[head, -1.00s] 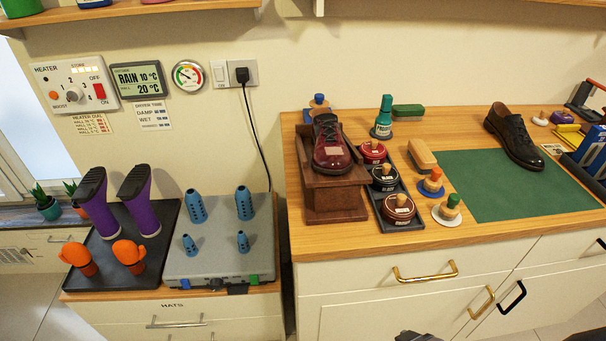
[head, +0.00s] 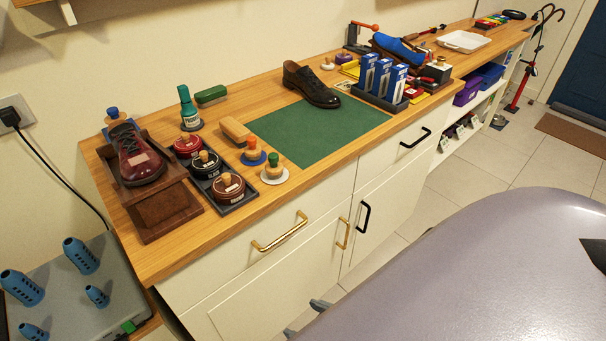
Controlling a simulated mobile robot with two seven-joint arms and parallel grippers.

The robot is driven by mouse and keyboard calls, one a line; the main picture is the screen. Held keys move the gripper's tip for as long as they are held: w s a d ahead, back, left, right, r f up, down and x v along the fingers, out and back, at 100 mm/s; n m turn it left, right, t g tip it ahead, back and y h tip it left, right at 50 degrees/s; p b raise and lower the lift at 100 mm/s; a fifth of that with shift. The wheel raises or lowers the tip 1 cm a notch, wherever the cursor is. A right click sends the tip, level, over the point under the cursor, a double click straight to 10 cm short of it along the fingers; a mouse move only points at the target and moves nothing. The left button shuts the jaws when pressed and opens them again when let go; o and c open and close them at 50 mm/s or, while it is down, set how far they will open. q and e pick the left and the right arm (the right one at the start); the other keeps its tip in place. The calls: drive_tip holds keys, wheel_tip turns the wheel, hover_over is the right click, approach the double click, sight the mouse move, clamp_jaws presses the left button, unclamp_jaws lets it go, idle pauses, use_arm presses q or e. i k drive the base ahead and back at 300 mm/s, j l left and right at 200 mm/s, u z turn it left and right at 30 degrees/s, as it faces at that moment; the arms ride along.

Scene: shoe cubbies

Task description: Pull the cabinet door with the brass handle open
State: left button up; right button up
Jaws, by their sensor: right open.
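The cabinet door (head: 275,297) is cream and closed, below a drawer in the left half of the counter front. Its upright brass handle (head: 343,233) sits near the door's upper right edge. My right gripper (head: 305,318) shows only as two grey-blue fingertips at the bottom, open with a gap between them. It is below and left of the brass handle in the picture, apart from it. Most of this gripper is hidden behind a large grey-purple part in the foreground. My left gripper is not in view.
A drawer with a horizontal brass handle (head: 280,232) is above the door. A black door handle (head: 364,217) stands close to the right, with a black drawer handle (head: 416,138) higher up. Shoe-care items crowd the wooden counter (head: 175,253). Tiled floor (head: 480,170) is clear at right.

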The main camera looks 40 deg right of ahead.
sight(259, 303)
drive_tip(key=k+l+z, duration=0.1)
drive_tip(key=z, duration=0.8)
drive_tip(key=i+l+u, duration=0.1)
drive_tip(key=l, duration=0.55)
drive_tip(key=i+l+u, duration=0.15)
drive_tip(key=l, duration=0.55)
drive_tip(key=i+l+u, duration=0.1)
drive_tip(key=i+l, duration=0.15)
drive_tip(key=l, duration=0.4)
drive_tip(key=i+l+u, duration=0.1)
drive_tip(key=l, duration=0.6)
drive_tip(key=i+l+u, duration=0.1)
drive_tip(key=l, duration=0.6)
